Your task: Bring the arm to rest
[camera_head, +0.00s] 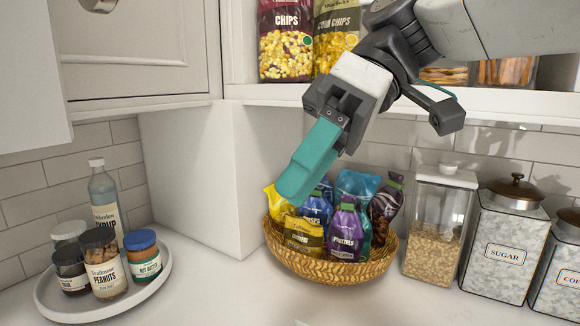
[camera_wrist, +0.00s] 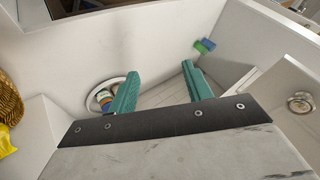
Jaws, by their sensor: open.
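My gripper (camera_head: 309,172) hangs from the arm that comes in at the top right of the head view. Its teal fingers point down and to the left, in front of the wicker basket of snack bags. In the wrist view the two teal fingers of my gripper (camera_wrist: 160,90) stand apart with nothing between them. The gripper is open and empty. In the head view the fingers overlap each other, and they hide part of the yellow bag behind them.
A wicker basket (camera_head: 335,271) of snack bags stands on the counter below my gripper. A round white tray (camera_head: 92,310) with jars and a bottle is at left. A clear canister (camera_head: 438,228) and a sugar tin (camera_head: 501,244) stand at right. The shelf (camera_head: 265,92) with chip bags is behind.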

